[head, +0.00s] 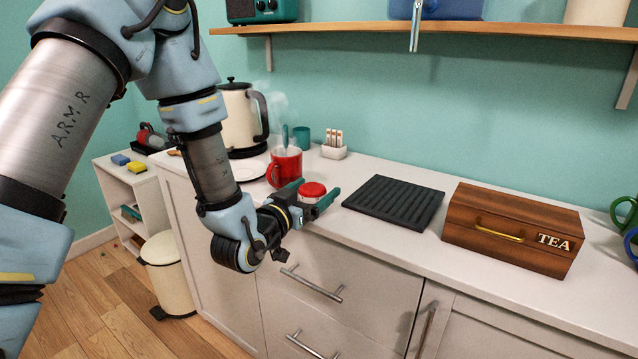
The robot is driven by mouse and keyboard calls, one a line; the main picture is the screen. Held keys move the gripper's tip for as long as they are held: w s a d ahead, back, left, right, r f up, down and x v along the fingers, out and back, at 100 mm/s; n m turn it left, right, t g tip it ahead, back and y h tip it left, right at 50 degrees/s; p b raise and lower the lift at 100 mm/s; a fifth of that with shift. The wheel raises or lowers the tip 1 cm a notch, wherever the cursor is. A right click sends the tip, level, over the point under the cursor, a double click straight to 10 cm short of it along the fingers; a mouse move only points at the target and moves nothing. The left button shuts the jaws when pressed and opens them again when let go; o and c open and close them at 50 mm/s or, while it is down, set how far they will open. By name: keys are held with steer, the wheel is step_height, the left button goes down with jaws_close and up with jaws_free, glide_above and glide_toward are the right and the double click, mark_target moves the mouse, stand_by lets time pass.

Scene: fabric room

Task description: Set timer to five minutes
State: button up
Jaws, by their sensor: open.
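A small round object with a red top and a pale lower body (313,188), which looks like the timer, stands on the white counter near its front edge. Its dial markings are too small to read. My gripper (320,187) reaches in from the left at counter height. Its two green fingers are open, one on each side of the red-topped object. I cannot tell whether they touch it. The lower front of the object is partly hidden by the gripper.
A steaming red mug (286,168) stands just behind the gripper, with a cream kettle (238,118) beyond. A black ridged tray (394,203) and a wooden TEA box (512,228) lie to the right. A shelf (450,31) hangs above.

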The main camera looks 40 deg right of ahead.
steer(key=shift+x, duration=1.4)
steer(key=shift+c, duration=0.2)
steer(key=c, duration=1.2)
